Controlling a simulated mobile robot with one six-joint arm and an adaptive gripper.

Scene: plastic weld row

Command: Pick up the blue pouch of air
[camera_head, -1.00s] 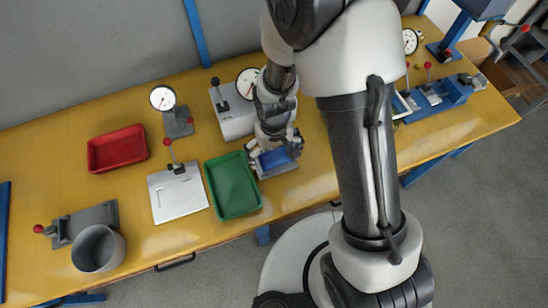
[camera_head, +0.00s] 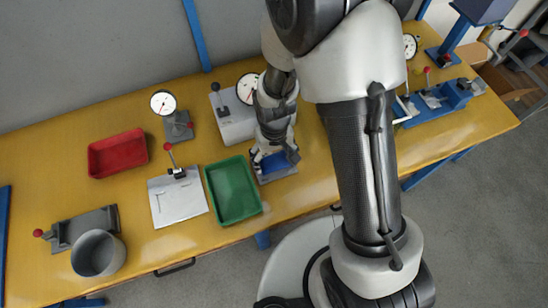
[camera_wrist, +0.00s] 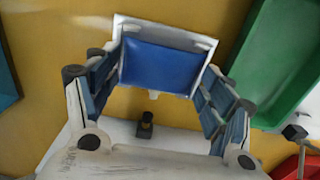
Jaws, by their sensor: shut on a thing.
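The blue pouch (camera_wrist: 162,66) is a flat, glossy rectangle lying on a pale square-edged fixture (camera_wrist: 205,43) in the wrist view. In the head view the pouch (camera_head: 268,166) is partly hidden by my gripper (camera_head: 277,152), with the fixture's grey edge (camera_head: 281,176) showing below it. In the wrist view my gripper (camera_wrist: 162,60) has one finger at each side of the pouch and is shut on it. The exact contact at the fingertips is hard to see. The pouch appears still at the fixture, with no clear gap beneath it.
A green tray (camera_head: 213,187) stands close to the left of the fixture, and a red tray (camera_head: 91,162) farther left. A dial gauge unit (camera_head: 236,127) stands just behind my gripper. A metal cup (camera_head: 97,254) stands at the front left. Bare yellow bench lies around the red tray.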

